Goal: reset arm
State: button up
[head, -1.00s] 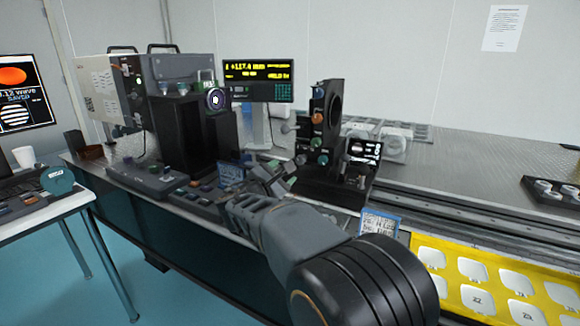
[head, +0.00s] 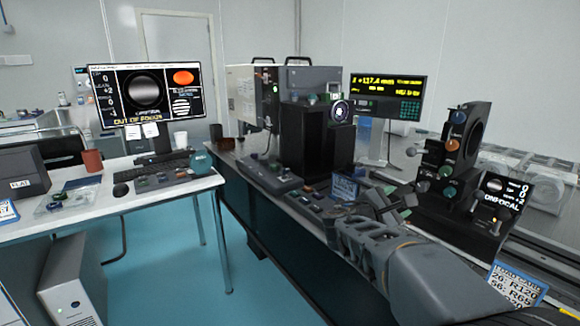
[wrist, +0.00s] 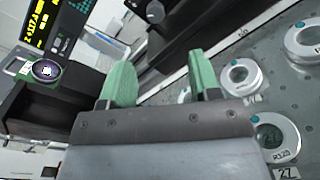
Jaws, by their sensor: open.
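My gripper (head: 393,209) reaches over the optical table (head: 290,240) from the lower right in the head view. In the wrist view my gripper (wrist: 160,82) shows two green-padded fingers spread apart, with nothing between them. The black optical mount with coloured knobs (head: 455,155) stands just beyond and to the right of it. The black instrument with a round lens (head: 318,130) stands behind it to the left.
A white desk (head: 140,200) with a monitor (head: 150,95) stands at left, and blue floor (head: 180,265) lies between it and the optical table. A yellow-text display (head: 388,90) stands at the back. Round ring mounts (wrist: 240,75) sit on the table's perforated top.

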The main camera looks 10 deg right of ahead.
jog(key=s+a+r+m+g+y+p, duration=0.2)
jog(key=s+m+y+p, duration=0.2)
jog(key=s+p, duration=0.3)
jog(key=s+a+r+m+g+y+p, duration=0.2)
jog(key=s+r+m+g+y+p, duration=0.15)
jog(key=p, duration=0.45)
jog(key=s+a+r+m+y+p, duration=0.4)
jog(key=s+a+m+y+p, duration=0.3)
jog(key=a+p, duration=0.4)
jog(key=shift+s+r+m+t+y, duration=0.3)
jog(key=shift+m+t+y, duration=0.15)
jog(key=shift+m+y, duration=0.3)
jog(key=shift+c, duration=0.4)
dwell(0.8)
